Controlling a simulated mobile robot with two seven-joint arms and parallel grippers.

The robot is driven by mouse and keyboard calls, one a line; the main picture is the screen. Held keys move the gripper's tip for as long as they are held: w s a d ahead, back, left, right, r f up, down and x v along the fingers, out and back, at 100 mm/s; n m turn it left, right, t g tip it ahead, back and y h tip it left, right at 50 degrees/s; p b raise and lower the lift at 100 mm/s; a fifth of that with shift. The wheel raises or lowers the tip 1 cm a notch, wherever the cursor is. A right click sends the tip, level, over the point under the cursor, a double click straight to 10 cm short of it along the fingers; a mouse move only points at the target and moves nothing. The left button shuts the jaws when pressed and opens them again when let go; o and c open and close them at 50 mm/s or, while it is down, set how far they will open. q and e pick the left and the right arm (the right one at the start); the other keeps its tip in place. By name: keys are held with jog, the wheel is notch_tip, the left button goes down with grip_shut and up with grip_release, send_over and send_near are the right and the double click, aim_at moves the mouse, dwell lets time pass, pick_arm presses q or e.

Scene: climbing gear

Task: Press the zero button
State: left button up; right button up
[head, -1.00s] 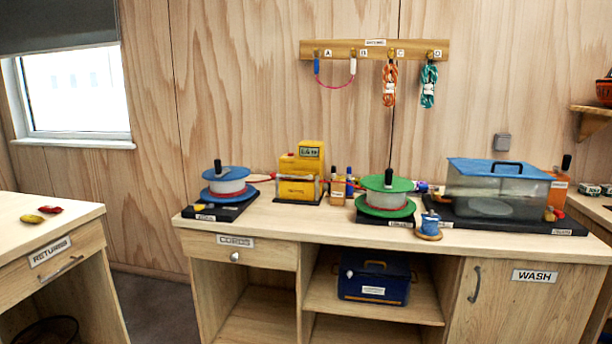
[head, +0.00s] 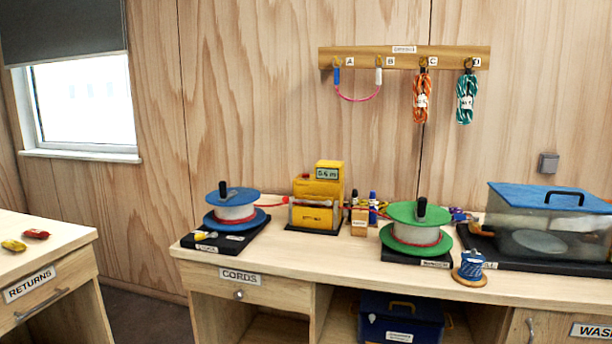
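A yellow measuring device (head: 317,216) stands on the long workbench between two cord reels. A small display (head: 327,173) on its raised back part shows a reading in metres, too small to read surely. A small reddish spot (head: 303,176) shows on top of its lower left part; I cannot tell whether it is the zero button, and no zero label is readable. A red cord enters the device from the left reel. Neither of my grippers is in view.
A blue-flanged reel (head: 236,198) stands left of the device, a green-flanged reel (head: 414,213) right of it. Small bottles (head: 372,200) stand just right of the device. The workbench front (head: 330,265) is mostly clear. A returns table (head: 60,252) is at left.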

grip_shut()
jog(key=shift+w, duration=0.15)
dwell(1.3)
